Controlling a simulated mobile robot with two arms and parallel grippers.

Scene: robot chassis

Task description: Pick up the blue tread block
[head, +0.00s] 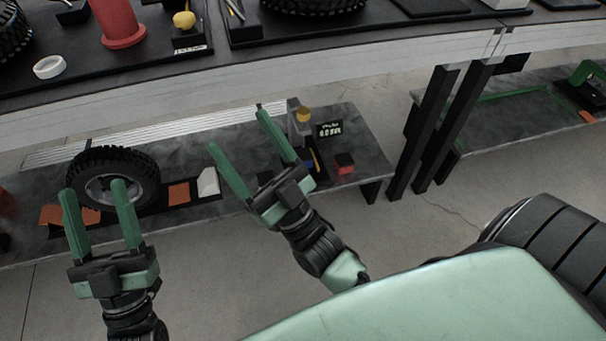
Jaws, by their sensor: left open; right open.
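I cannot clearly make out the blue tread block. A small blue patch (309,164) shows on the lower shelf just right of my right gripper, partly hidden and too small to identify. My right gripper (238,130) is open and empty, its green fingers reaching up over the lower shelf. My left gripper (95,189) is open and empty, in front of the black tyre as seen from here.
The lower shelf (372,150) holds a black tyre (141,161), an orange block (179,193), a red-and-black block (343,162) and a small dark sign (329,130). The upper table (180,72) overhangs it. Dark legs (432,130) stand to the right.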

